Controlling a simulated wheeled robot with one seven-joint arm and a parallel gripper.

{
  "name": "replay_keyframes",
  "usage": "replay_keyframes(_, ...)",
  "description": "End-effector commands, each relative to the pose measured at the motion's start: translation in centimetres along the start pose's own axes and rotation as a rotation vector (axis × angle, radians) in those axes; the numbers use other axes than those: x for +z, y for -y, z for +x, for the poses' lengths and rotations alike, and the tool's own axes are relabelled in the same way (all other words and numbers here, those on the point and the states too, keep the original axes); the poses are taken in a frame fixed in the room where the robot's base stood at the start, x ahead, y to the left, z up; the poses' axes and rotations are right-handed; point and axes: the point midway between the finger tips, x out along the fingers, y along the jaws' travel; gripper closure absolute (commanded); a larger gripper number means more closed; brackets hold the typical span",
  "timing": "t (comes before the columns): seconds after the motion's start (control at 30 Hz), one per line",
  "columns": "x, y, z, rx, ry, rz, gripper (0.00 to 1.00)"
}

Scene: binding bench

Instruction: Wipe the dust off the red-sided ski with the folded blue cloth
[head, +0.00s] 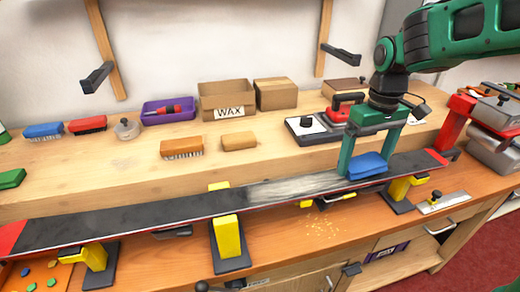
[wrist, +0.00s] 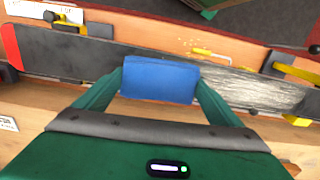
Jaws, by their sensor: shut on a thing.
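My green gripper (head: 369,158) is shut on the folded blue cloth (head: 366,166), with a finger on each side of it. In the wrist view the cloth (wrist: 160,80) sits between the fingers, over the ski. The ski (head: 140,213) lies across yellow supports, dark on top with red ends and a thin red edge. A pale grey patch of dust (head: 295,187) covers its middle right part, just left of the cloth. The patch also shows in the wrist view (wrist: 250,90), beside the cloth. The cloth appears to be on or just above the ski; I cannot tell which.
Yellow supports (head: 226,236) stand under the ski. Behind it on the raised shelf are brushes (head: 182,149), a wax box (head: 226,99) and a red-handled iron (head: 345,105). A red vise (head: 458,120) stands at the right. Yellow crumbs (head: 322,228) lie on the bench in front.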

Motion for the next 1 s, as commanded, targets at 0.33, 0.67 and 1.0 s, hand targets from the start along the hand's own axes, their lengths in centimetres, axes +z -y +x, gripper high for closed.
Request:
replay_keyframes(0.33,-0.5,1.1,-5.2,0.002,-0.009,-0.018,0.35)
replay_keyframes(0.67,-0.4,1.2,-7.2,0.001,-0.005,-0.020,0.35)
replay_keyframes(1.0,-0.4,1.2,-7.2,0.001,-0.005,-0.020,0.35)
